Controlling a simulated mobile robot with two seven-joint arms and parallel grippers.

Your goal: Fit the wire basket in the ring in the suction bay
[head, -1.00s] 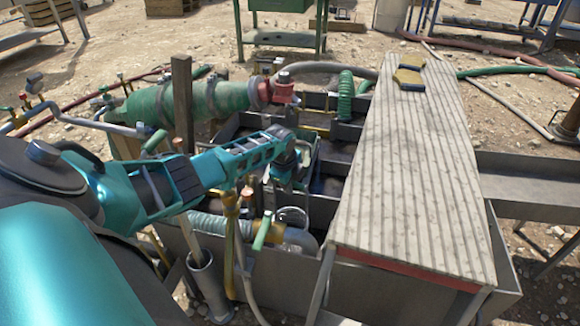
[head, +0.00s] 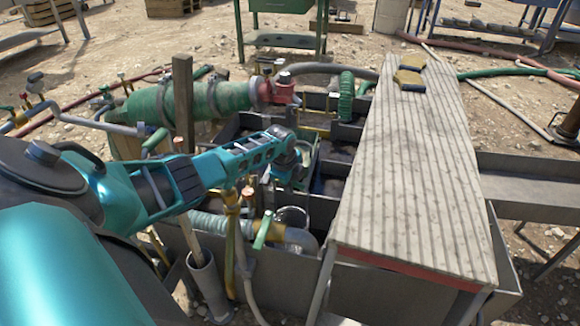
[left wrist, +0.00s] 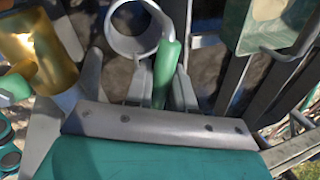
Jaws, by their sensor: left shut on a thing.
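My left gripper reaches down into the suction bay of the metal tank in the head view (head: 288,180), where its fingertips are hard to make out. In the left wrist view the left gripper (left wrist: 160,92) is shut on a green handle (left wrist: 167,70). The handle meets a pale grey round rim (left wrist: 112,40), which I take for the wire basket; no mesh can be made out. In the head view a small round rim (head: 292,210) shows just below the gripper, above a bent pipe. I cannot tell whether it is the basket or the bay's ring. My right gripper is not in view.
A ribbed plank cover (head: 405,170) lies over the tank's right side, with yellow-and-black gloves (head: 411,75) on it. A green-handled valve (head: 263,230) and hoses are close below my arm. A wooden post (head: 183,100) stands beside it. A green tank (head: 200,102) lies behind.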

